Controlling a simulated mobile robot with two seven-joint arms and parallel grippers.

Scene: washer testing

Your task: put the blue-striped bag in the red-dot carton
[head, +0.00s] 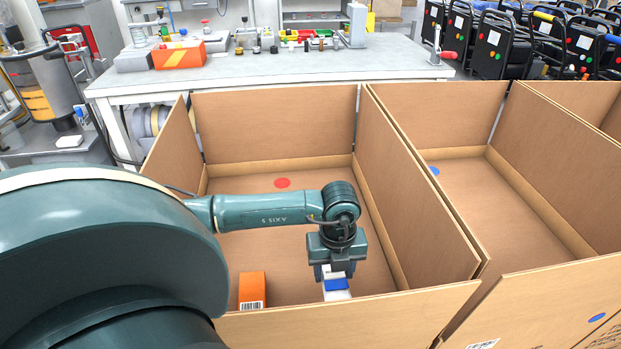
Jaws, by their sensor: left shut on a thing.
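The red-dot carton (272,122) stands open in front of me, with a red dot (282,183) on its floor. My left arm reaches into it, and my left gripper (335,276) points down near the front wall. The gripper is shut on the blue-striped bag (337,285), which is white with a blue band. The bag is inside the carton's walls; its lower end is hidden behind the front wall, so I cannot tell whether it touches the floor. My right gripper does not show.
An orange box (252,290) with a barcode label stands in the same carton, left of the bag. A carton with a blue dot (433,171) adjoins on the right. A workbench (270,75) with tools stands behind. The middle and back of the red-dot carton's floor are clear.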

